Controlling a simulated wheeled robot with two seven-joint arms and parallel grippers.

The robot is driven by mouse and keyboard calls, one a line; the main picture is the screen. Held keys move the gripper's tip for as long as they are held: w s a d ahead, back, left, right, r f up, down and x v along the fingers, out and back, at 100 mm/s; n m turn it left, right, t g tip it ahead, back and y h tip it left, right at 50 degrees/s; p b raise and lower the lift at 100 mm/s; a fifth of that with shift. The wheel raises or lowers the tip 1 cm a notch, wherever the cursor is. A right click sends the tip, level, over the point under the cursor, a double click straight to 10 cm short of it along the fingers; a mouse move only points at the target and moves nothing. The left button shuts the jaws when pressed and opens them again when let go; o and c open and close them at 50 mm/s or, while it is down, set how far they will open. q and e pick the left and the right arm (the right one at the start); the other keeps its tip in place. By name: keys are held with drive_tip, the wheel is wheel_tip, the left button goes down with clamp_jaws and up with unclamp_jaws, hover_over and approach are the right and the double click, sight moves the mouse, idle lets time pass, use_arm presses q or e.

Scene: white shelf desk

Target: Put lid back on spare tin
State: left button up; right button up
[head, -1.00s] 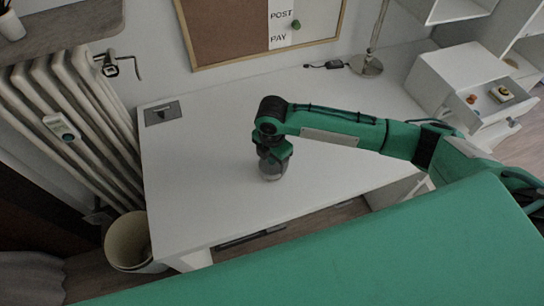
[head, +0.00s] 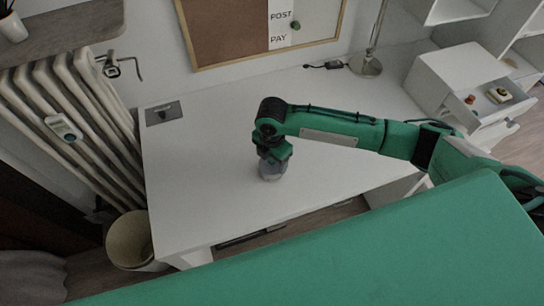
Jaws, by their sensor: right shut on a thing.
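The spare tin (head: 270,173) is a small grey round container on the white desk, directly under my right gripper (head: 272,160). My right gripper points down over it and is shut on what appears to be the lid. The fingers cover the lid and the tin's top, so I cannot tell whether lid and tin touch. My left gripper is out of view.
The white desk (head: 205,200) is clear around the tin. A lamp base (head: 366,66) stands at the back. A white drawer unit (head: 455,75) with an open drawer holding small items is at the right. A waste bin (head: 130,240) stands by the desk's left front.

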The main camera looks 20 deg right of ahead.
drive_tip(key=shift+p, duration=0.5)
idle(0.5)
drive_tip(key=shift+f+p, duration=0.2)
drive_tip(key=shift+p, duration=0.2)
idle(0.9)
drive_tip(key=shift+p, duration=0.45)
idle(0.4)
idle(0.4)
drive_tip(key=o, duration=1)
drive_tip(key=shift+o, duration=0.7)
